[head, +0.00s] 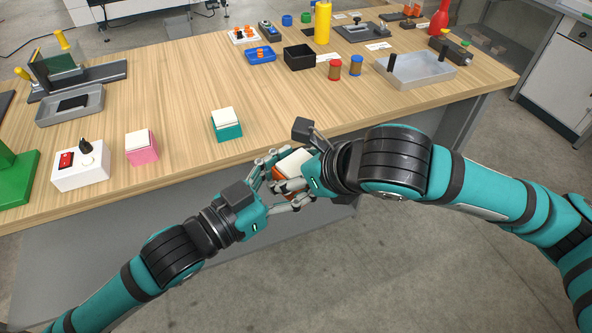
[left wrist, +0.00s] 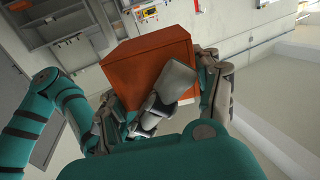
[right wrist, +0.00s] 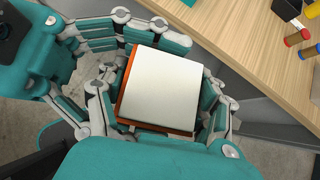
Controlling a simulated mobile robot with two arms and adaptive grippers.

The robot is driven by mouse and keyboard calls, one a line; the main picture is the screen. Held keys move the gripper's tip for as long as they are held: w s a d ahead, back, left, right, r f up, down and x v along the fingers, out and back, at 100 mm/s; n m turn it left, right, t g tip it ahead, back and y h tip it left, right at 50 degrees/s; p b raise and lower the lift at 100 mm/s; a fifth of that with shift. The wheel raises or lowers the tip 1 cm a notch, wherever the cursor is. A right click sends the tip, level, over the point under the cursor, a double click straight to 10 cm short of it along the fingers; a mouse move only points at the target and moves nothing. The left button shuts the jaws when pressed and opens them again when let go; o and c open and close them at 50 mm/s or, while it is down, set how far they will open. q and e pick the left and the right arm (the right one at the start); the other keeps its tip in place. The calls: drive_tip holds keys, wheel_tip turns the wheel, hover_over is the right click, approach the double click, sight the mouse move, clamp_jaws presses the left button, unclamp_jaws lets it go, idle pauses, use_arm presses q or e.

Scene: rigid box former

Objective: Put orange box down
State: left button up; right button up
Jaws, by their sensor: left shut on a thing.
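The orange box (head: 281,172) with a white top is held off the table, in front of its near edge, between my two grippers. My left gripper (head: 270,182) is shut on it from the left. In the left wrist view its orange faces (left wrist: 150,72) show between the left fingers, with a grey finger crossing in front. My right gripper (head: 301,178) is at the box from the right. In the right wrist view the white top (right wrist: 160,85) faces the camera, with right fingers along both sides. Whether these fingers press on the box is unclear.
On the wooden table (head: 185,190) stand a teal box (head: 226,127), a pink box (head: 142,150) and a white switch box (head: 80,167). A grey tray (head: 420,72) and two small jars are farther right. Bare tabletop lies between the teal box and the near edge.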

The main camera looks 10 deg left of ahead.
drive_tip(key=shift+s+a, duration=0.15)
drive_tip(key=shift+s, duration=0.05)
drive_tip(key=c, duration=0.5)
use_arm(q)
drive_tip(key=o, duration=1.4)
use_arm(e)
drive_tip(key=shift+w, duration=0.1)
